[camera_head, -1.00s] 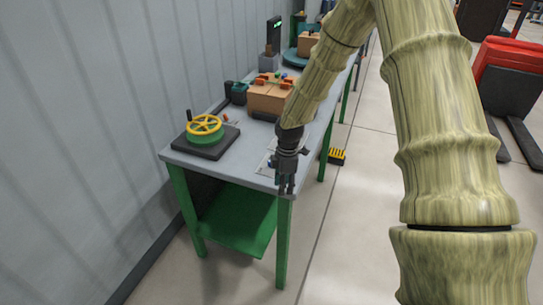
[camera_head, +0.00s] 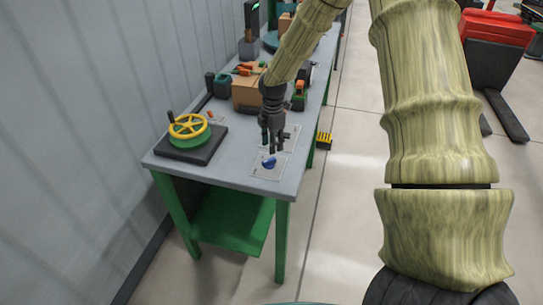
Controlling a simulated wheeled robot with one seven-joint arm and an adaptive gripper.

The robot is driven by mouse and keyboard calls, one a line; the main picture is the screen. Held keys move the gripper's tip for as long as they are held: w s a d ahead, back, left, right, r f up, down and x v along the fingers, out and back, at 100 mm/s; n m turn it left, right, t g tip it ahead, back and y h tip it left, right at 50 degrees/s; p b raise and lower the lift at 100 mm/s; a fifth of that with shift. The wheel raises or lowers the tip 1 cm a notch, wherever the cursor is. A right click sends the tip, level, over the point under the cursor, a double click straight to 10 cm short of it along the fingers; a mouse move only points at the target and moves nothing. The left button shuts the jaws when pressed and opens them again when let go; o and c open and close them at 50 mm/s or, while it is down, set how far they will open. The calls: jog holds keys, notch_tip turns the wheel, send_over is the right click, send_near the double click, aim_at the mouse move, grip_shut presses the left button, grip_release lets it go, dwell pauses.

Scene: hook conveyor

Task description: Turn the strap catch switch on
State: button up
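A blue knob (camera_head: 269,162) sits on a pale square plate (camera_head: 269,173) on the grey table, near its front right corner. I see no readable label, so I cannot tell whether it is the strap catch switch. My gripper (camera_head: 272,148) points down just above and behind the knob in the picture. Its fingers look apart, with nothing between them. I cannot tell whether a fingertip touches the knob. Another pale plate (camera_head: 265,136) lies partly hidden behind the gripper.
A yellow handwheel (camera_head: 188,127) on a dark base stands at the table's (camera_head: 225,167) left. A wall runs along the left. A yellow block (camera_head: 324,140) is on the floor right of the table.

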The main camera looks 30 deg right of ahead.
send_over(271, 159)
jog(key=f, duration=0.3)
jog(key=f+p, duration=0.1)
jog(key=shift+w+a+f, duration=0.15)
jog(key=shift+w+a, duration=0.05)
jog(key=shift+w, duration=0.1)
jog(key=shift+s+d+f, duration=0.1)
jog(key=shift+f, duration=0.3)
jog(key=shift+s+f+p, duration=0.4)
jog(key=shift+s+f, duration=0.05)
jog(key=shift+f, duration=0.15)
jog(key=shift+w+f, duration=0.2)
jog(key=shift+f, duration=0.3)
jog(key=shift+w+f, duration=0.15)
jog(key=shift+f, duration=0.35)
jog(key=shift+s+f+p, duration=0.1)
jog(key=shift+s+p, duration=0.1)
jog(key=shift+p, duration=0.1)
grip_shut()
